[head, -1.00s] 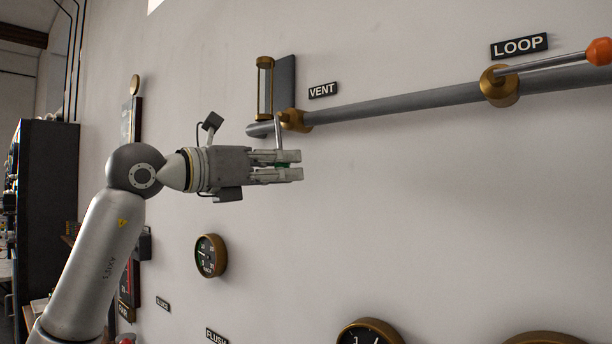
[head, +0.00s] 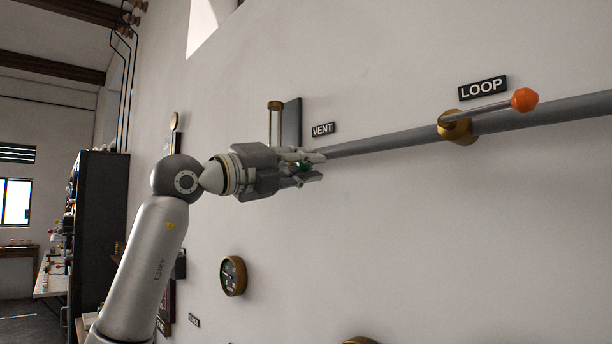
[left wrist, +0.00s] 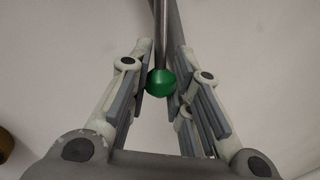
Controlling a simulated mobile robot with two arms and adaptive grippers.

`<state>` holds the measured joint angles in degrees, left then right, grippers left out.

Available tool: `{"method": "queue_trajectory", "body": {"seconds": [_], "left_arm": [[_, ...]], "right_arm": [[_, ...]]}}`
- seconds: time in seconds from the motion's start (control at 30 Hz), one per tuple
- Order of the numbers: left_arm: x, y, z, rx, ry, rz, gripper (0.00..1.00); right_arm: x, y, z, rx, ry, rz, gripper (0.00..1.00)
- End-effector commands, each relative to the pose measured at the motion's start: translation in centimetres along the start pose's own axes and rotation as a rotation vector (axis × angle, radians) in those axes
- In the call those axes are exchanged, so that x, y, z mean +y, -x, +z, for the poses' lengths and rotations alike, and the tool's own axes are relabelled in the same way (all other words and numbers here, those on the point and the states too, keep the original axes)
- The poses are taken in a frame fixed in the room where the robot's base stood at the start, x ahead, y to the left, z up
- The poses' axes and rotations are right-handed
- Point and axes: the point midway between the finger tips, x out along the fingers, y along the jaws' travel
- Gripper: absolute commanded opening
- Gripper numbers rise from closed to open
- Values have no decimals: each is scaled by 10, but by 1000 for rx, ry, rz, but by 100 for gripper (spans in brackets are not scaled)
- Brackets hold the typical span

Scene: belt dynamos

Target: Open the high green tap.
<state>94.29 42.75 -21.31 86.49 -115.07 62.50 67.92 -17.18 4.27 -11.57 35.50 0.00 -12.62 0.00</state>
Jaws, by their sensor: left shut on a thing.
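The high green tap's round green knob (head: 303,167) shows between the fingers of my left gripper (head: 312,167) in the head view. In the left wrist view the green knob (left wrist: 161,82) sits between the two fingers, with its thin metal lever (left wrist: 161,35) running away from me. The left gripper is shut on the knob, just in front of the grey pipe near the VENT sign (head: 322,129). The gripper hides the tap's brass body and most of the lever in the head view. My right gripper is not in view.
The grey pipe (head: 390,138) runs right along the wall to the LOOP tap, which has an orange knob (head: 524,99) and a brass body (head: 455,127). A glass tube (head: 275,122) stands behind my gripper. A round gauge (head: 233,276) is below. The wall between is clear.

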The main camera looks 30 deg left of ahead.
Motion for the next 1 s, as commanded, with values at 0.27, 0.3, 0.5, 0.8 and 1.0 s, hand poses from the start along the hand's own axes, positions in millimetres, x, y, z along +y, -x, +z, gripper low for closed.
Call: {"method": "queue_trajectory", "body": {"seconds": [0.27, 0.3, 0.5, 0.8, 1.0], "left_arm": [[-19, -4, 6, -35, 192, 4, 0], [-21, -4, 7, -39, 214, 4, 0], [-27, -5, 11, -55, 289, 7, 0], [-30, -6, 14, -64, 328, 8, 0], [-30, -6, 14, -66, 328, 8, 0]], "right_arm": [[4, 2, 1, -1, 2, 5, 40], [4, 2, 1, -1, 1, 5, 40], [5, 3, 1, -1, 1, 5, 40], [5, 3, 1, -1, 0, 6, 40], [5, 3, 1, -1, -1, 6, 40]]}}
